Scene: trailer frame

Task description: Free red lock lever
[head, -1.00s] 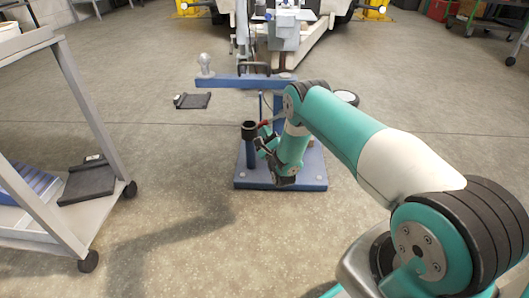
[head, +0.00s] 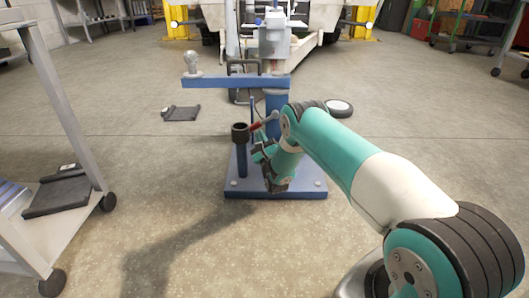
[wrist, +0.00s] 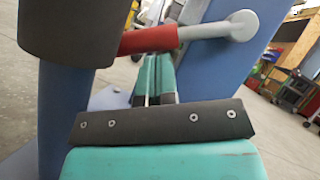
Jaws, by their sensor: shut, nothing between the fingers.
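The red lock lever (wrist: 150,40) is a red sleeve on a grey rod. In the wrist view the rod ends in a round grey knob at the large blue post (wrist: 215,70), and the red end meets a dark cup (wrist: 70,30) on a thinner post. The lever also shows in the head view (head: 256,126), on the blue stand (head: 300,186). My gripper (wrist: 152,60) is shut and empty. Its fingertips are just below the red sleeve in the wrist view; I cannot tell whether they touch it. In the head view my gripper (head: 262,148) is beside the thin post, partly hidden by my arm.
A blue crossbar (head: 225,82) with a ball (head: 192,62) reaches left from the stand. A grey cart (head: 50,150) stands at left. A dark flat plate (head: 182,113) and a white-topped wheel (head: 340,108) lie on the floor. The trailer (head: 310,45) is behind. Floor left of the stand is clear.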

